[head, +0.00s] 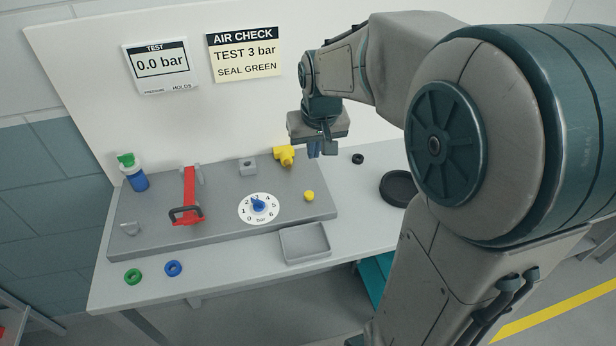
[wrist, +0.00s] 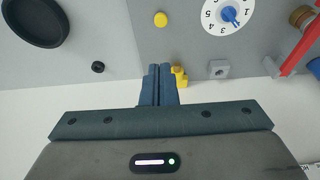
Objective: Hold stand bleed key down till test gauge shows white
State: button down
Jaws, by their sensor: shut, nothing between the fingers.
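The test gauge (head: 160,67) is a panel on the back board that reads 0.0 bar, with a white screen under a dark TEST header. A small yellow round button (head: 309,196), which looks like the bleed key, stands on the right part of the grey stand (head: 225,229); it also shows in the wrist view (wrist: 160,19). A yellow fitting (head: 284,155) is at the stand's back edge, partly behind my fingers in the wrist view (wrist: 181,78). My gripper (head: 316,152) is shut and empty, in the air behind and above the button, pointing down.
A grey tray (head: 304,243), black dish (head: 398,188), black ring (head: 358,158), green ring (head: 133,276) and blue ring (head: 173,268) lie on the bench. A sign (head: 245,54) reads TEST 3 bar, SEAL GREEN.

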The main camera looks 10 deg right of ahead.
aim_at(310, 193)
jog(key=x, duration=0.8)
jog(key=s+p+x, duration=0.1)
jog(key=x, duration=0.3)
jog(key=shift+w+f, duration=0.1)
jog(key=shift+f, duration=0.95)
jog(key=shift+f, duration=0.1)
